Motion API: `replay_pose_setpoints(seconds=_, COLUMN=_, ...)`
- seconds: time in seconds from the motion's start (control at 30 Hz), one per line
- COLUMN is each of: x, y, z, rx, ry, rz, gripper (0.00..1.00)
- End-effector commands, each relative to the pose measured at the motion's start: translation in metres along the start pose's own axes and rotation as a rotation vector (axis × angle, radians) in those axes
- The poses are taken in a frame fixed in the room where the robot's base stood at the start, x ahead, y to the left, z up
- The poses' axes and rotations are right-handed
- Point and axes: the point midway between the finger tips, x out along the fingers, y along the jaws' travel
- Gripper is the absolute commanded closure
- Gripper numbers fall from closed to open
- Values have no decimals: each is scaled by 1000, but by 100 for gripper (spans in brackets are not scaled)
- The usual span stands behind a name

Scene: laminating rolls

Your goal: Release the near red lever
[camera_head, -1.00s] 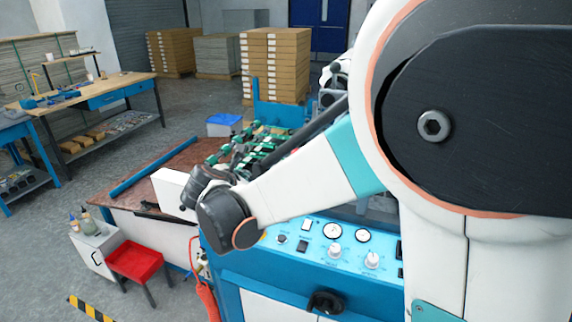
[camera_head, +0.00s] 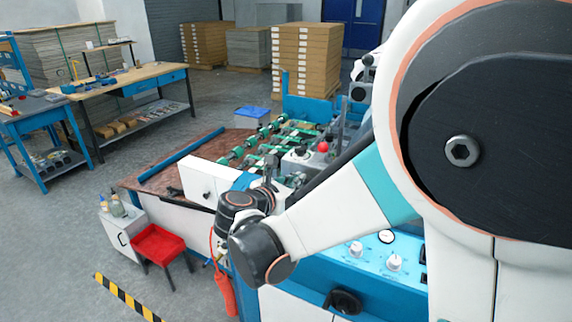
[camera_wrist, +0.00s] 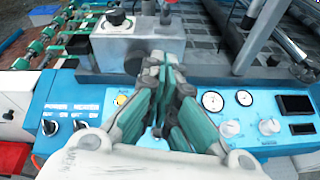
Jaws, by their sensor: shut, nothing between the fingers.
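A red ball knob (camera_head: 323,147) shows in the head view on a grey block on the machine, beside a black knob (camera_head: 300,151). I take the red knob as the lever's end, but I cannot tell if it is the near one. My gripper (camera_head: 268,165) is left of it, apart from it in the picture. In the wrist view my gripper (camera_wrist: 166,62) has its green-padded fingers together and empty, in front of the grey block (camera_wrist: 140,45). A black knob (camera_wrist: 116,17) stands on that block.
The blue control panel (camera_wrist: 240,110) with gauges and dials lies below the fingers. Green-and-metal feeder bars (camera_head: 262,138) are behind my wrist. A red stool (camera_head: 158,243) stands on open floor at lower left. Bars rise behind the block at right.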

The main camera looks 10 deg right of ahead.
Motion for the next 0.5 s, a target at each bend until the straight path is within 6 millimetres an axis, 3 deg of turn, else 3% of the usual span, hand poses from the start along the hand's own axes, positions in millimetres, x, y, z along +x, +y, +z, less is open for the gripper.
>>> replay_pose_setpoints(seconds=0.43, x=87, y=-2, z=-2, rx=1, ry=-1, rz=-3, gripper=100)
replay_pose_setpoints(seconds=0.5, x=86, y=-1, z=13, rx=0, ry=0, rz=-2, gripper=100)
